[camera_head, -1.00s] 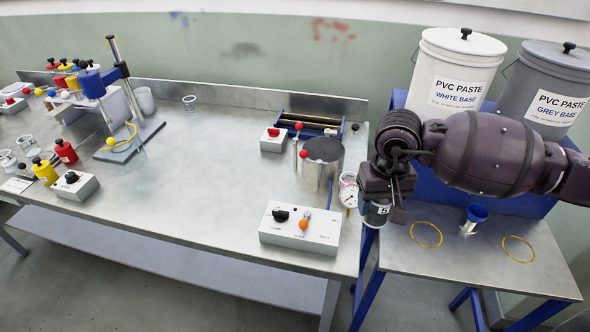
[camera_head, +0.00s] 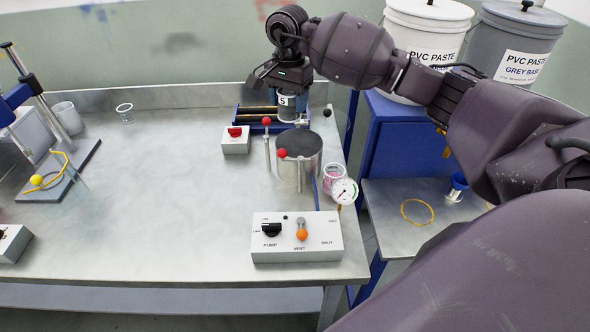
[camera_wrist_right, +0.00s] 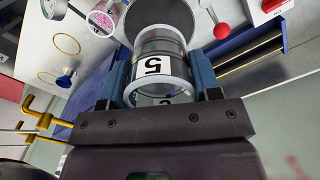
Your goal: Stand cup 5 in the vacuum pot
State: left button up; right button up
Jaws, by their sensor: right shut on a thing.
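Cup 5 (camera_head: 289,113), a grey cup with a white label reading 5, hangs in my right gripper (camera_head: 282,92). In the right wrist view the cup (camera_wrist_right: 157,47) sits between the two blue-grey fingers of the shut gripper (camera_wrist_right: 158,80). The vacuum pot (camera_head: 306,170) is a steel cylinder with a dark round top on the bench. In the head view the cup shows just above and behind the pot's far rim, apart from it. I cannot tell whether the dark top is a lid or an opening.
Red-knobbed rods (camera_head: 267,150) stand beside the pot. A pressure gauge (camera_head: 344,191) and a jar with pink contents (camera_head: 334,176) are at its right. A control box (camera_head: 297,238) lies in front, a red-switch box (camera_head: 236,141) to the left. The bench's middle is clear.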

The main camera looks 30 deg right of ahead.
jog(key=d+f+m, duration=0.1)
jog(key=f, duration=0.4)
jog(key=d+f+m, duration=0.1)
jog(key=f, duration=0.4)
jog(key=w+d+f+m, duration=0.1)
jog(key=f, duration=0.4)
jog(key=shift+d+f, duration=0.25)
jog(key=shift+f, duration=0.1)
notch_tip(320, 180, down, 4)
jog(key=shift+r, duration=0.15)
pick_arm(q)
jog(key=shift+s+a+f, duration=0.15)
jog(key=shift+s+f, duration=0.05)
jog(key=shift+s, duration=0.1)
jog(key=shift+s, duration=0.1)
pick_arm(e)
jog(key=o, duration=1.1)
jog(key=shift+c, duration=0.2)
pick_arm(q)
jog(key=shift+f, duration=0.2)
